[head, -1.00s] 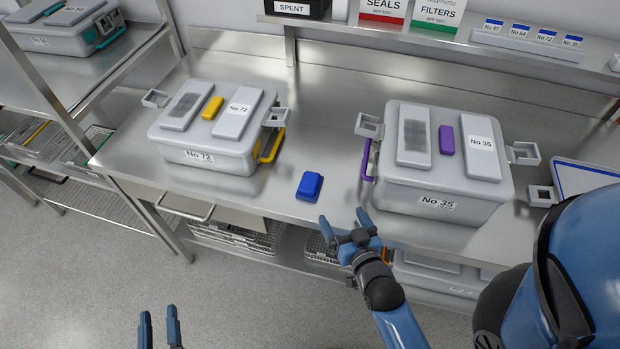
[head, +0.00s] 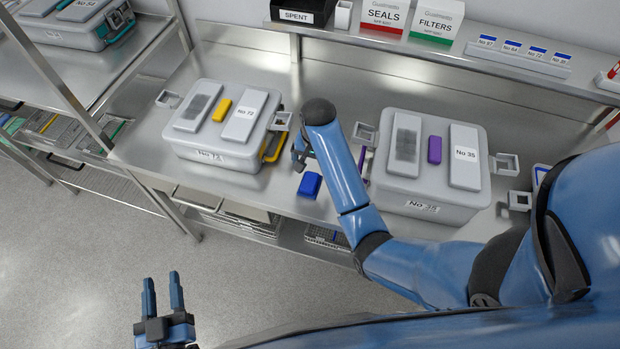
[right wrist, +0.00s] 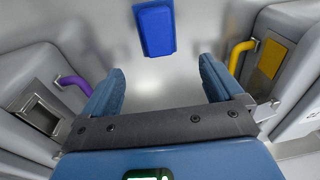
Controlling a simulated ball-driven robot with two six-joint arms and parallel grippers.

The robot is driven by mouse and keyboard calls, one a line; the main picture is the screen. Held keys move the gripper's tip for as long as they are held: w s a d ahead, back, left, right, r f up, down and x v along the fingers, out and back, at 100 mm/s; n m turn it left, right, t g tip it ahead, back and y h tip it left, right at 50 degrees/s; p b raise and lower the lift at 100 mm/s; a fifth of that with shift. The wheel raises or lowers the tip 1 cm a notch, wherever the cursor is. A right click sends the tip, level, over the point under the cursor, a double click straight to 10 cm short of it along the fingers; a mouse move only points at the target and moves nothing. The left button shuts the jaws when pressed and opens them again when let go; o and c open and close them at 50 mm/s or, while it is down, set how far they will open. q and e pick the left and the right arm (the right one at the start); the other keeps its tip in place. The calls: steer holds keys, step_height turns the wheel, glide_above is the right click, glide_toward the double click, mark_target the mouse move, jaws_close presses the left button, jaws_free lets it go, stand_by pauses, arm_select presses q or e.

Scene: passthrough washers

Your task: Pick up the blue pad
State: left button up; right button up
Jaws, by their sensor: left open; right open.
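The blue pad (head: 310,185) lies flat on the steel bench between two grey cases, near the bench's front edge. In the right wrist view the blue pad (right wrist: 155,30) is at the top, beyond the fingertips and apart from them. My right gripper (right wrist: 162,78) is open and empty, above the bench. In the head view my right gripper (head: 300,152) is mostly hidden behind its own arm, just behind the pad. My left gripper (head: 163,292) is open and empty, over the floor in front of the bench.
Case No 72 (head: 190,150) with a yellow handle stands left of the pad. Case No 35 (head: 440,205) with a purple handle stands right. A shelf with SEALS (head: 383,15) and FILTERS (head: 434,25) boxes runs along the back. The gap between the cases holds only the pad.

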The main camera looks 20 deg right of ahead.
mark_target(310, 180)
steer(key=f+g+b, duration=0.1)
steer(key=b, duration=0.2)
steer(key=shift+s+a, duration=0.1)
steer(key=shift+s, duration=0.3)
steer(key=shift+f, duration=1.15)
steer(key=shift+w+a+f+p, duration=0.15)
steer(key=shift+f+p, duration=0.35)
steer(key=shift+f, duration=0.65)
steer(key=shift+w+a+f+p, duration=0.15)
steer(key=shift+f+p, duration=0.35)
steer(key=shift+f, duration=1.1)
steer(key=shift+c, duration=0.4)
